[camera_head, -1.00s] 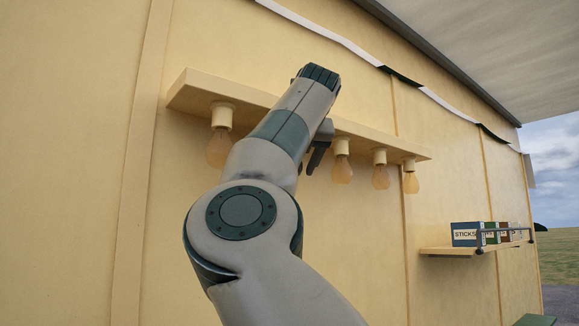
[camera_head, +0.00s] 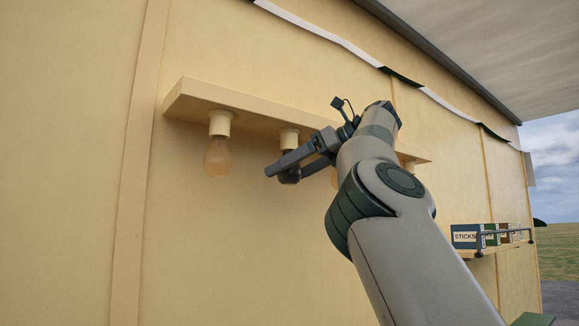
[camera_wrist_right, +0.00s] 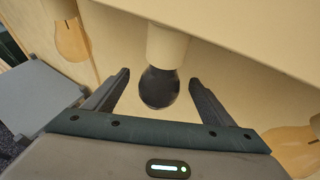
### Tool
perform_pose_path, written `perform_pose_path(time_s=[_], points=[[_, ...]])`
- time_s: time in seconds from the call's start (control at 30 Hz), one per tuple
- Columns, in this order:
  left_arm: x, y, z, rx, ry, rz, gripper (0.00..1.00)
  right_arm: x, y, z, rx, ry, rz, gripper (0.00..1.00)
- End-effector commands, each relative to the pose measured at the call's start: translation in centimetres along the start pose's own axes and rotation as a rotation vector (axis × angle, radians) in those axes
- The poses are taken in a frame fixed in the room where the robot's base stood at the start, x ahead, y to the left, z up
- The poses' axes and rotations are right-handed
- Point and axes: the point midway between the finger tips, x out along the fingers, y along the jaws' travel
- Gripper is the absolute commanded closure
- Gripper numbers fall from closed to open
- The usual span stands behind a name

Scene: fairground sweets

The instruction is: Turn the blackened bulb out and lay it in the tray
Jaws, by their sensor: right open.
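The blackened bulb (camera_head: 291,176) hangs upright from its cream socket (camera_head: 289,139) under the wall ledge. In the right wrist view the dark bulb (camera_wrist_right: 159,88) shows whole, between the fingers. My right gripper (camera_wrist_right: 160,78) is open, with one finger on each side of the bulb and a visible gap to both. In the head view the right gripper (camera_head: 287,172) comes from the right and its fingers partly cover the bulb. My left gripper is not in view. No tray can be made out.
The ledge (camera_head: 200,98) runs along the cream wall. A lit-coloured clear bulb (camera_head: 217,157) hangs to the left; others to the right are mostly hidden behind my arm. A small shelf (camera_head: 485,252) with boxes (camera_head: 467,236) is at the right. Space below the ledge is clear.

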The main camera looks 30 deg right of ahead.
Motion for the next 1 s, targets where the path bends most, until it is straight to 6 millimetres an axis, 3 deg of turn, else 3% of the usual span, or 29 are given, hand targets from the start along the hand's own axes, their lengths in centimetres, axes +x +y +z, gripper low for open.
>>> perform_pose_path(time_s=[0.8, 0.87, 1.0], points=[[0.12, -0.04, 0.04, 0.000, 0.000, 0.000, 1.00, 0.05, 0.00, -0.03, -0.001, 0.000, 0.004, 0.23], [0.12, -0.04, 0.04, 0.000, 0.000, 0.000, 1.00, 0.05, 0.00, -0.04, -0.001, 0.000, 0.004, 0.35], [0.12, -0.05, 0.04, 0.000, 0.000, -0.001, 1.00, 0.05, -0.01, -0.04, -0.001, 0.000, 0.004, 0.68]])
